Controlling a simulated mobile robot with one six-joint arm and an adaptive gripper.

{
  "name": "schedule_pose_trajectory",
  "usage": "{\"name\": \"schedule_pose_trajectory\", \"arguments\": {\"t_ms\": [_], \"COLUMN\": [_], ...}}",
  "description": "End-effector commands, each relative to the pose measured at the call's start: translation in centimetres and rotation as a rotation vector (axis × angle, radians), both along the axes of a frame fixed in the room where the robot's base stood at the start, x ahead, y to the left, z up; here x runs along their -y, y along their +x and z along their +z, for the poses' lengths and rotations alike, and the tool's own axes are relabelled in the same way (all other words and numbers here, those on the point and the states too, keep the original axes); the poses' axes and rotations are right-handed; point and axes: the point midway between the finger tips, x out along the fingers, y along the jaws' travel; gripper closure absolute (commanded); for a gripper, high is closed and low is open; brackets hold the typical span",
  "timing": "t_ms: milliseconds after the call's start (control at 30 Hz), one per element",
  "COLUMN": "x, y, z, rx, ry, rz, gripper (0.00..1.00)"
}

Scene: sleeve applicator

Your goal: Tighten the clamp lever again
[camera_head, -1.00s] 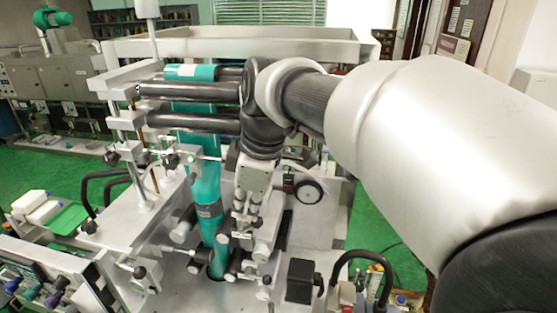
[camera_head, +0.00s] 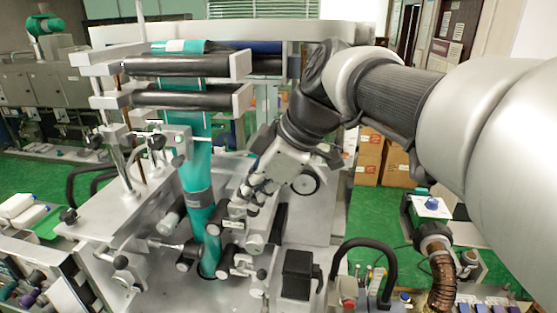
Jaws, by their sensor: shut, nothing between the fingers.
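The sleeve applicator has a teal sleeve (camera_head: 197,165) running down its middle, below two black rollers (camera_head: 190,66). Several small clamps with black knobs sit around the sleeve, and I cannot tell which one is the clamp lever. One knobbed clamp (camera_head: 157,142) is on the upper left of the sleeve. Others (camera_head: 186,262) are low, beside the sleeve's bottom end. My gripper (camera_head: 243,203) is shut and empty, tilted down to the left, just right of the sleeve. Its fingertips overlap the metal fittings behind them, so contact cannot be told.
A black box (camera_head: 297,275) and a curved black hose (camera_head: 372,250) stand at the front right of the machine. Cardboard boxes (camera_head: 370,160) are on the floor behind. A metal plate (camera_head: 110,205) with posts lies left of the sleeve. Green floor shows at right.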

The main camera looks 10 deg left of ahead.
Motion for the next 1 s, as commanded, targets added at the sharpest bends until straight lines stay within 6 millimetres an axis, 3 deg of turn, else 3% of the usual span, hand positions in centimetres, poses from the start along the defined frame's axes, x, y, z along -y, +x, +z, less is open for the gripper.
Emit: {"name": "schedule_pose_trajectory", "arguments": {"t_ms": [33, 600, 1000], "x": [0.4, 1.9, 2.4], "y": [0.1, -0.1, -0.2], "z": [-0.9, -1.9, -2.2], "rx": [0.003, 0.021, 0.027], "ry": [0.027, 0.279, 0.333], "rz": [-0.005, -0.002, 0.001], "gripper": [1.0, 1.0, 1.0]}}
